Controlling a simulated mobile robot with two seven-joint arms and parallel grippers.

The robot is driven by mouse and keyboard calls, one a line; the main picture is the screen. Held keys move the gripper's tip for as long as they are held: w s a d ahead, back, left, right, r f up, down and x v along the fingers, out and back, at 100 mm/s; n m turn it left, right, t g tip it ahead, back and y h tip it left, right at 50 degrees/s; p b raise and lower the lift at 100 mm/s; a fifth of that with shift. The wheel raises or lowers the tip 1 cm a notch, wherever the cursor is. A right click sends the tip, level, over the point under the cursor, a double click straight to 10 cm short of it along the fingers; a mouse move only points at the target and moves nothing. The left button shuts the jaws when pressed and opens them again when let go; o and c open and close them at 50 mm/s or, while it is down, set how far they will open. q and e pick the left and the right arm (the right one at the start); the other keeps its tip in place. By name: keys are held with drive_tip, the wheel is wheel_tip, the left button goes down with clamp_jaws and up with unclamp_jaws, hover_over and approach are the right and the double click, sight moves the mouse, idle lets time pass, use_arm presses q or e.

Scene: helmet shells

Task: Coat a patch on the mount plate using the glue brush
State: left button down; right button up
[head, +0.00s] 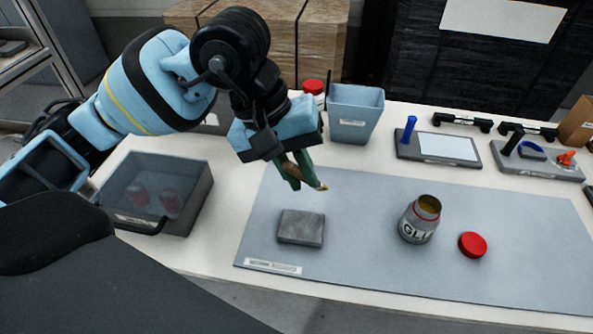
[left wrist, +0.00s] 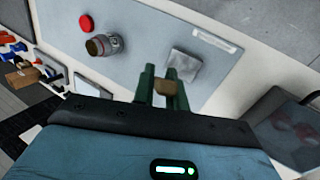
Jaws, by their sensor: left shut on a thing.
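My left gripper (head: 305,172) has green fingers and is shut on the glue brush (head: 321,187), whose yellowish tip sticks out past the fingers. The brush also shows as a brown piece between the fingertips in the left wrist view (left wrist: 165,89). Most of its handle is hidden by the gripper. The mount plate (head: 301,228), a flat grey block, lies on the mat, below the brush in the head view and apart from it. It also shows in the left wrist view (left wrist: 184,63). The open glue jar (head: 417,222) stands right of the plate. My right gripper is not in view.
The red lid (head: 472,245) lies on the blue-grey mat (head: 370,270) right of the jar. A dark clear-sided bin (head: 190,215) stands left. A grey-blue bin (head: 354,112) and tool trays (head: 440,146) stand at the back. The mat between plate and jar is clear.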

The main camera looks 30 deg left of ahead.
use_arm(q)
drive_tip(key=shift+d, duration=0.1)
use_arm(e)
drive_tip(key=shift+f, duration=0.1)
use_arm(q)
drive_tip(key=shift+f, duration=0.25)
wheel_tip(320, 180, down, 4)
drive_tip(key=shift+f+b, duration=0.2)
drive_tip(key=shift+b, duration=0.9)
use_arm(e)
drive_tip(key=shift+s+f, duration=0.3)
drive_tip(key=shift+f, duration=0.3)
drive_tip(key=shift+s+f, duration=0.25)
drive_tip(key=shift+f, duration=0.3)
use_arm(q)
drive_tip(key=shift+s, duration=0.1)
